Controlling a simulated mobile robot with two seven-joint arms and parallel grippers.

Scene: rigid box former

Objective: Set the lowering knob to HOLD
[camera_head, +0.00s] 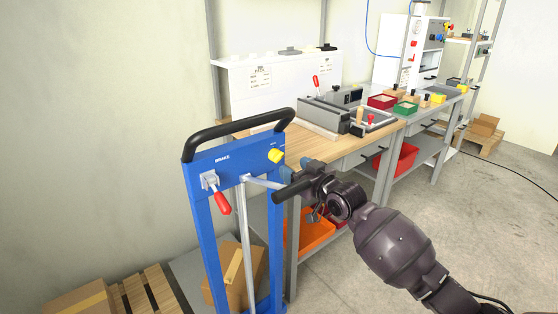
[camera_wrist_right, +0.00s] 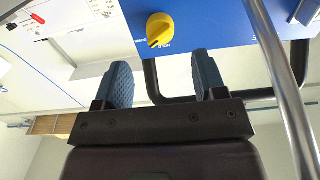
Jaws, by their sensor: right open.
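The yellow lowering knob (camera_head: 276,156) sits on the right of the blue top panel (camera_head: 236,164) of a hand lift. In the right wrist view the knob (camera_wrist_right: 159,30) shows just beyond my fingertips, between their two lines, with its pointer slanted. Small labels beside it are too small to read surely. My right gripper (camera_head: 297,168) is open and empty, just right of and below the knob in the head view; its blue finger pads (camera_wrist_right: 164,75) are apart and not touching the knob. My left gripper is not in view.
A red-handled brake lever (camera_head: 222,203) is on the panel's left. A black handlebar (camera_head: 240,128) arches above, and a grey mast (camera_head: 250,240) runs down the middle. A wooden bench (camera_head: 310,146) with a clamp device stands behind.

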